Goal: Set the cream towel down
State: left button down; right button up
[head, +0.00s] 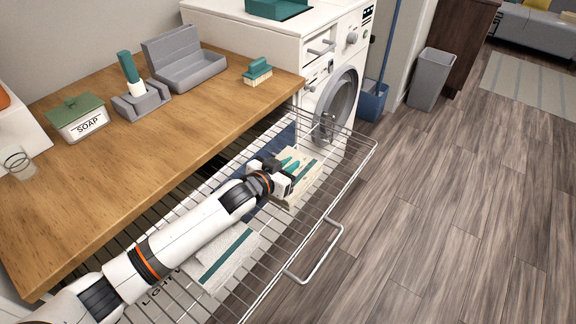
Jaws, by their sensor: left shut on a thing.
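The cream towel (300,189) has a teal stripe and lies at the far end of the pulled-out wire basket (352,166), low inside it. My left gripper (289,167) reaches down into the basket and is shut on the towel. The gripper and wrist hide part of the towel. I cannot tell whether its underside touches the basket floor. My right gripper is out of view.
A pale towel with a teal stripe (228,257) lies nearer in the basket, partly under my arm. Dark blue cloth (283,145) lies along its back side. The wooden counter (150,150) overhangs the basket, and a washing machine (325,85) stands beyond.

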pick_arm(q)
jog(key=shift+f, duration=0.1)
jog(key=shift+f, duration=0.1)
jog(key=c, duration=1.4)
grip_release()
jog(key=shift+s+a+r, duration=0.1)
jog(key=shift+r, duration=0.1)
jog(key=v, duration=1.1)
jog(key=shift+s+a+r, duration=0.15)
jog(key=shift+s+a, duration=0.05)
jog(key=shift+s, duration=0.1)
